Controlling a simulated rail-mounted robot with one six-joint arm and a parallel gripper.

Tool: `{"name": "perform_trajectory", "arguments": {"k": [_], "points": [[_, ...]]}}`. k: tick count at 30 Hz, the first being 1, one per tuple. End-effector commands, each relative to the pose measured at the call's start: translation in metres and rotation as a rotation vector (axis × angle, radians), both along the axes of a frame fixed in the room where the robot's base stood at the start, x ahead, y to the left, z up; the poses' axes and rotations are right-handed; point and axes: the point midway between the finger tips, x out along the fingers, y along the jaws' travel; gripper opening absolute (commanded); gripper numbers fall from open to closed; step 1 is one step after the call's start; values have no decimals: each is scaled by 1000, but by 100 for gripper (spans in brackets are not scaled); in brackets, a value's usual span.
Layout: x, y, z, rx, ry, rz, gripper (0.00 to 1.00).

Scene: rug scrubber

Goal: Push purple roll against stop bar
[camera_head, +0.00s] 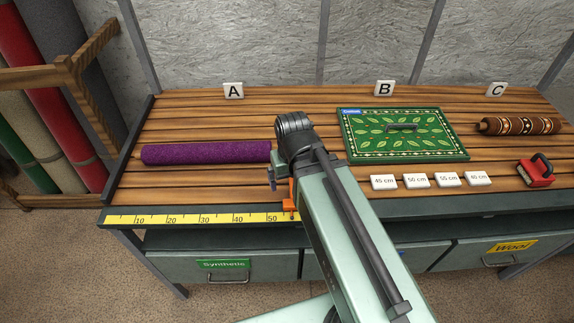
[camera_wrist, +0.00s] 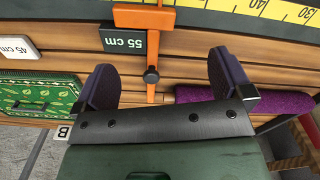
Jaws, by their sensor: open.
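The purple roll (camera_head: 205,153) lies lengthwise on the slatted bench below sign A. Its left end is close to the dark bar (camera_head: 127,158) along the bench's left edge, seemingly with a narrow gap; I take this as the stop bar. The roll's right end is by my wrist. In the wrist view, my gripper (camera_wrist: 166,78) is open, with no roll between its fingers. The purple roll (camera_wrist: 275,102) shows beyond the right finger; whether they touch is unclear. An orange slider (camera_wrist: 159,55) with a knob appears between the fingers.
A yellow ruler (camera_head: 190,219) runs along the front edge. A 55 cm card (camera_wrist: 122,41) is by the slider in the wrist view. To the right are a green patterned rug (camera_head: 375,125), a brown roll (camera_head: 530,126), several size cards (camera_head: 417,180) and a red tool (camera_head: 534,173).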

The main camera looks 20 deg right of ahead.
Motion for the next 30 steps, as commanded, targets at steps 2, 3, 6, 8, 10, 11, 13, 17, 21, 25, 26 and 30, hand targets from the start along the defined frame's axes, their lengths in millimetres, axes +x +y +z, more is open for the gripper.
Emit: {"name": "perform_trajectory", "arguments": {"k": [2,3,6,8,10,11,13,17,21,25,26,30], "points": [[0,0,0,0,0,0,100],[0,1,0,0,0,1,100],[3,12,-1,0,0,29,100],[16,25,-1,0,0,58,100],[42,44,-2,0,0,98,100],[55,54,-2,0,0,120,100],[89,80,-3,0,0,204,100],[151,132,-4,0,1,432,100],[213,189,-5,0,0,730,100],[261,224,-5,1,0,1015,100],[270,227,-5,2,0,1081,100],[272,227,-5,2,1,1283,100]]}}
